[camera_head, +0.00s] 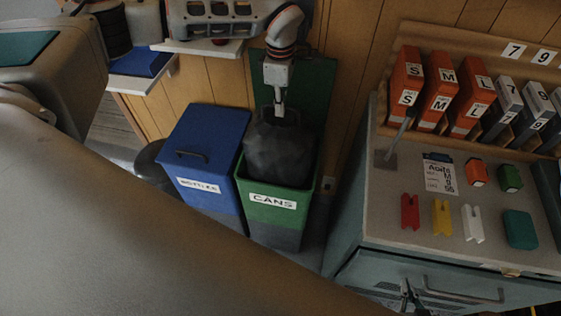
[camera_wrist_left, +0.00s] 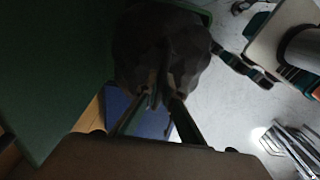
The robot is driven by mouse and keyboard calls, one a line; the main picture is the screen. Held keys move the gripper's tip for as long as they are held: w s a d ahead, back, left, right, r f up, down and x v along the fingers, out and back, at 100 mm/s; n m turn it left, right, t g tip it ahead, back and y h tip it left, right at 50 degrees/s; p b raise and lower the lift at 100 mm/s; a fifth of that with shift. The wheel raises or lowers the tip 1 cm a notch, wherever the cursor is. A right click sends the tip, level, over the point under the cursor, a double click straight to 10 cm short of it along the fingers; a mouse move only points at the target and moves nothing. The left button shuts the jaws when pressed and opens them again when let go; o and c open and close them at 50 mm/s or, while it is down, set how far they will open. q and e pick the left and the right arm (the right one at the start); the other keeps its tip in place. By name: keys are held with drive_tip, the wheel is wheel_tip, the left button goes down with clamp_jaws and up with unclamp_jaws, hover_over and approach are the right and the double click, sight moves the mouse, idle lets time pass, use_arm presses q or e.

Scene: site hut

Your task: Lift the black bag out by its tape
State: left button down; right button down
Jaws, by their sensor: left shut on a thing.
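The black bag (camera_head: 278,150) stands up out of the green bin labelled CANS (camera_head: 272,200); its lower part is hidden inside the bin. My left gripper (camera_head: 279,106) comes down from above and is shut on the top of the bag. In the left wrist view the bag (camera_wrist_left: 160,40) bulges beyond the fingertips (camera_wrist_left: 160,100), with a dark strip, seemingly the tape, between them. A bit of green rim (camera_wrist_left: 205,15) shows beside the bag there. My right gripper (camera_head: 410,297) shows small and dark at the bottom edge; its jaw state is unclear.
A blue bin labelled BOTTLES (camera_head: 203,150), lid shut, stands just left of the green bin. A raised green panel (camera_head: 318,85) stands behind. A bench (camera_head: 400,225) with binders and coloured blocks lies right. My own arm covers the lower left.

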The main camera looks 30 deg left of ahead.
use_arm(q)
drive_tip(key=shift+r, duration=4.5)
